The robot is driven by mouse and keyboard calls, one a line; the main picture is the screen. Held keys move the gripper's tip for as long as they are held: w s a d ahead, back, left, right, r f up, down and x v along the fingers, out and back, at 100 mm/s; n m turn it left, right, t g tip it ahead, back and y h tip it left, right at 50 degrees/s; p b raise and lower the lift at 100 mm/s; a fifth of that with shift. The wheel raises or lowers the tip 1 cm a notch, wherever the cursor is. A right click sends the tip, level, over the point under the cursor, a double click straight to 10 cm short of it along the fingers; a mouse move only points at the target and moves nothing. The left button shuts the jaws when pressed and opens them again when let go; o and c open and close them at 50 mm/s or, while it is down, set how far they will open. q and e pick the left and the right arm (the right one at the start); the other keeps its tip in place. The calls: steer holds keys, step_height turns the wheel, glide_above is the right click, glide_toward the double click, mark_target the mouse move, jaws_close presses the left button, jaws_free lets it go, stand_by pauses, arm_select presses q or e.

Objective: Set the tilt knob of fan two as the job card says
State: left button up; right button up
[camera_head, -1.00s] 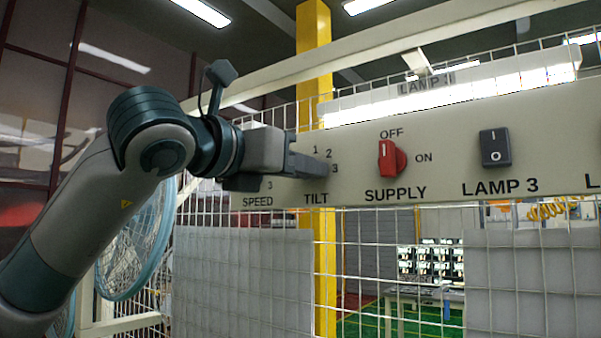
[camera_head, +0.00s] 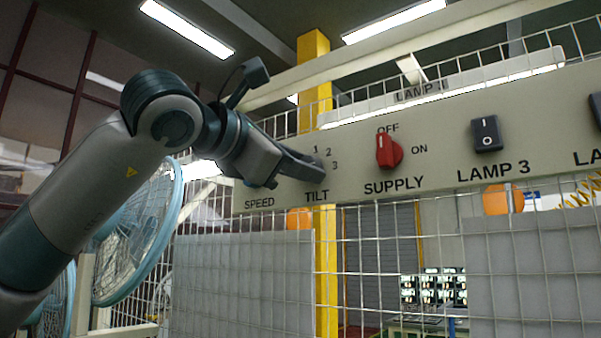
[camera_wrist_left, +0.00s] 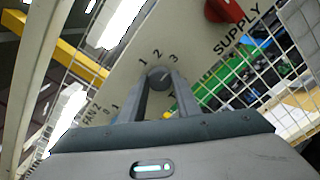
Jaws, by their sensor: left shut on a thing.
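The tilt knob (camera_wrist_left: 158,75) is a small grey round knob on a beige panel (camera_head: 440,140), with the marks 1, 2 and 3 around it and the word TILT below it. In the left wrist view a FAN 2 label shows to its left on the panel. My left gripper (camera_head: 318,172) is shut on the knob; in the left wrist view its two fingers (camera_wrist_left: 160,85) stand on either side of it. In the head view the fingers hide the knob. I cannot tell which mark it points to. My right gripper and the job card are not in view.
A red SUPPLY knob (camera_head: 389,151) sits right of the tilt knob, then a black LAMP 3 rocker switch (camera_head: 486,134). The SPEED label (camera_head: 259,204) is left of TILT. Blue caged fans (camera_head: 145,235) stand behind my left arm. Wire mesh runs below the panel.

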arm_select(q)
steer(key=shift+m, duration=0.3)
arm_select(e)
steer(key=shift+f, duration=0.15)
arm_select(q)
steer(key=o, duration=1)
steer(key=shift+o, duration=0.2)
steer(key=b+v, duration=0.6)
steer(key=v, duration=1.1)
steer(key=shift+s, duration=0.15)
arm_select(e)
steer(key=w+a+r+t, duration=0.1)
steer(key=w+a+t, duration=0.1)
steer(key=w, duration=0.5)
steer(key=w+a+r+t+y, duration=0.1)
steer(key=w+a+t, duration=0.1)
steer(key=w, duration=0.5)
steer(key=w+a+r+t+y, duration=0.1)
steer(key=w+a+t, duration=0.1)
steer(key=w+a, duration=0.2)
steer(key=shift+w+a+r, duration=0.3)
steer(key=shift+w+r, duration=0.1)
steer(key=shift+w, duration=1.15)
